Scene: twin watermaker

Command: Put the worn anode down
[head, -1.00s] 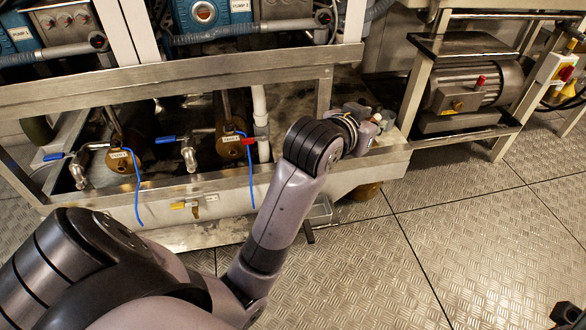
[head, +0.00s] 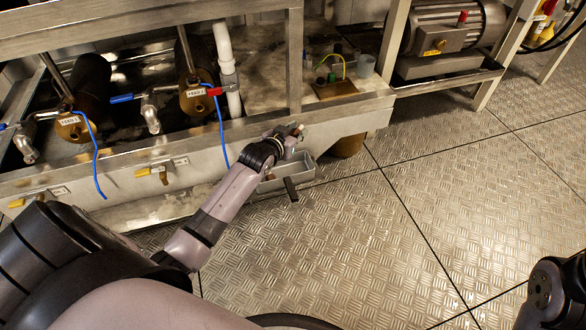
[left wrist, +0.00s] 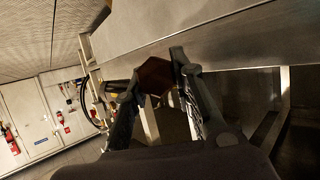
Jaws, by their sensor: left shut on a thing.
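My left gripper (head: 292,133) is at the front rail of the metal skid, above a small grey tray (head: 305,170). In the left wrist view the two fingers (left wrist: 157,72) stand apart with a brown six-sided piece (left wrist: 156,80) between their tips; I take this as the worn anode, held. In the head view the held piece is mostly hidden by the gripper, with only a small pale bit at the tip. I cannot tell whether it touches anything. A dark part of my right arm shows at the lower right; its gripper is out of view.
Two brown cylinders (head: 197,100) with blue-handled valves lie in the skid bay at left. A small block with coloured parts (head: 335,88) and a grey cup (head: 365,65) stand on the skid deck. A brown container (head: 348,146) is below the rail. The patterned floor (head: 400,240) is clear.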

